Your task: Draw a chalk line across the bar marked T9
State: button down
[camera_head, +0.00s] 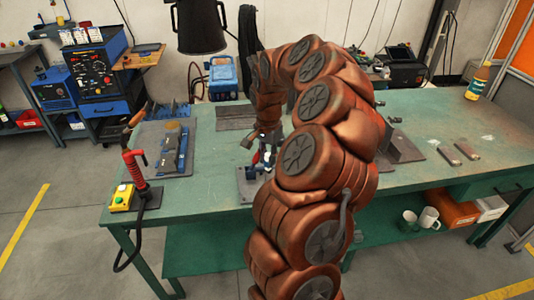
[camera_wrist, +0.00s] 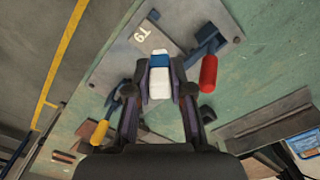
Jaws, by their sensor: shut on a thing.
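My gripper (camera_wrist: 160,88) is shut on a piece of white chalk (camera_wrist: 160,84) with a blue band, seen in the wrist view. The flat grey steel piece marked T9 (camera_wrist: 142,35) lies on the green bench, beyond the chalk tip in that view. I cannot tell whether the chalk touches it. No chalk line shows on its visible part. In the head view my gripper (camera_head: 264,153) is low over the bench, partly hidden by my arm, near a grey plate (camera_head: 248,188).
A toggle clamp with a red handle (camera_wrist: 208,74) stands close right of the gripper. A yellow handle (camera_wrist: 100,132) is at lower left. On the green bench (camera_head: 220,205) are a red-handled torch (camera_head: 137,170), a fixture plate (camera_head: 160,160), two small bars (camera_head: 468,151) and a yellow bottle (camera_head: 478,82).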

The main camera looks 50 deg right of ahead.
aim_at(268, 170)
jog(key=shift+f, duration=3.4)
jog(key=shift+f, duration=0.4)
jog(key=shift+s+d+f+b, duration=0.1)
jog(key=shift+s+d+b, duration=0.75)
jog(key=shift+b, duration=0.9)
jog(key=shift+s+d+b, duration=0.6)
jog(key=shift+d+b, duration=0.4)
jog(key=shift+b, duration=0.7)
notch_tip(268, 170, up, 7)
